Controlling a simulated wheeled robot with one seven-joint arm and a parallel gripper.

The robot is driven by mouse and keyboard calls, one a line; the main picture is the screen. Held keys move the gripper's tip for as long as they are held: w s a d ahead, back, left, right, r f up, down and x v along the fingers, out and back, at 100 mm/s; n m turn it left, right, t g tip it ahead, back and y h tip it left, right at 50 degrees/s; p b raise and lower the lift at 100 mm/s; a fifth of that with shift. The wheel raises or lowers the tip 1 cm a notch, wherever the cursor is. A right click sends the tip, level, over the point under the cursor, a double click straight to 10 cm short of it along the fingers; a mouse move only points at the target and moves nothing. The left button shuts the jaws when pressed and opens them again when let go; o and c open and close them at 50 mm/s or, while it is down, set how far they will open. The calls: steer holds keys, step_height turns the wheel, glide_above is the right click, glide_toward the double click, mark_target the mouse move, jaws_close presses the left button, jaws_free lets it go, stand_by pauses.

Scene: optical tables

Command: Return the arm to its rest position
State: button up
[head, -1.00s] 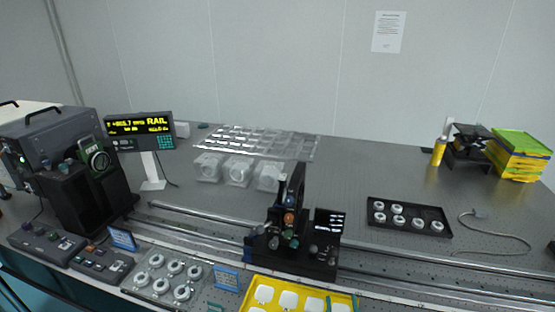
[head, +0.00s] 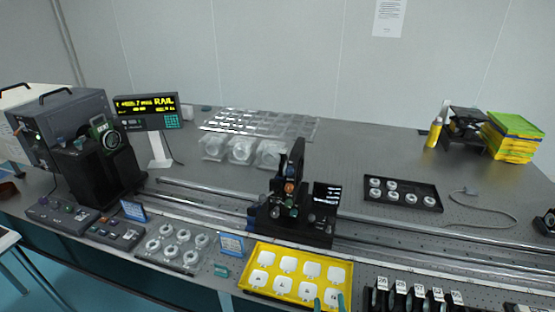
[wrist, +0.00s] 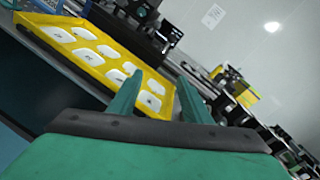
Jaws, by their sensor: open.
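My gripper (head: 329,303) shows at the bottom of the head view as two green fingertips, over or beside the front right part of the yellow tray (head: 275,273). In the wrist view the two green fingers of my gripper (wrist: 158,85) stand apart with nothing held between them. The yellow tray (wrist: 97,42) lies beyond the fingers, tilted in the picture, with several white square pieces in it. Most of my arm is outside the head view.
A black stage with a mount (head: 290,205) stands on the rail behind the yellow tray. Black labelled holders (head: 400,298) stand to the tray's right, and a clear tray of white rings (head: 175,245) to its left. A black tray (head: 402,192) lies farther back, with bare tabletop around it.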

steer(key=s+a+f+n+g, duration=0.1)
steer(key=s+a+f+n, duration=0.2)
steer(key=s+a+n, duration=0.3)
steer(key=s+a+f+n+g, duration=0.1)
steer(key=s+a+f+n, duration=0.25)
steer(key=s+n, duration=0.4)
steer(key=s+a+r+n+y, duration=0.1)
steer(key=s+a+r+n, duration=0.1)
steer(key=s+n, duration=0.6)
steer(key=s+a+r+n+y, duration=0.1)
steer(key=s+a+r+n, duration=0.1)
steer(key=s+n, duration=0.7)
steer(key=shift+s+a+r+n, duration=0.2)
steer(key=shift+r+n, duration=0.2)
steer(key=shift+n, duration=0.35)
